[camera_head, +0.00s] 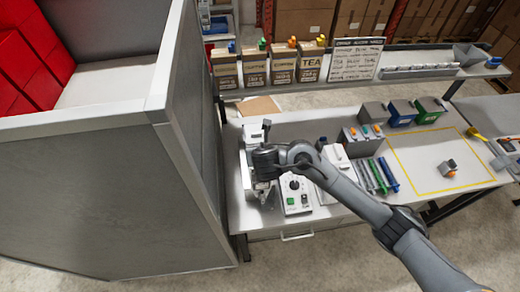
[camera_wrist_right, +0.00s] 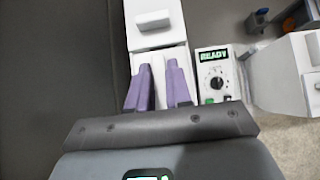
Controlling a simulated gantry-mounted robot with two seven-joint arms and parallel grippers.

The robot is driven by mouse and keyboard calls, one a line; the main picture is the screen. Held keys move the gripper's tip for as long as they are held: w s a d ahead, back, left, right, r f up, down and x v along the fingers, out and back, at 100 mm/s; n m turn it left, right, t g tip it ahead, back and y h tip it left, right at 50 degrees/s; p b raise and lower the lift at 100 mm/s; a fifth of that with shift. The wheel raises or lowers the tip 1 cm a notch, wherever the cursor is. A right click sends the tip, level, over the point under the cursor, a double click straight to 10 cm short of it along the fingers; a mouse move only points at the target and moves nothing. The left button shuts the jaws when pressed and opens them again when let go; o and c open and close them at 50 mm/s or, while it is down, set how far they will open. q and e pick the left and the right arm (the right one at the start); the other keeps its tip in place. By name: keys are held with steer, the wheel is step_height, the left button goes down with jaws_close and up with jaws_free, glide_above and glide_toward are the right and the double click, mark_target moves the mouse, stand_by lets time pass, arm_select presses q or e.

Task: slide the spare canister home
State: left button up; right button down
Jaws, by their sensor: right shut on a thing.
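My right gripper (camera_wrist_right: 159,68) has its two purple fingers closed around a narrow white part (camera_wrist_right: 159,84) of a white unit (camera_wrist_right: 172,38) at the table's left end. In the head view my right arm reaches across from the right, and its wrist and gripper (camera_head: 262,184) cover most of that unit. I cannot tell whether the held part is the spare canister. My left gripper is out of view.
A control box (camera_wrist_right: 213,75) with a dial and a READY display stands right beside the unit. A tall grey partition (camera_head: 190,110) closes off the left. Coloured tubes (camera_head: 388,175) lie mid-table. The yellow-outlined area is mostly clear.

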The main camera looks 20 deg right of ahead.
steer(key=c, duration=1)
jaws_free()
steer(key=shift+o, duration=0.2)
steer(key=shift+f, duration=0.1)
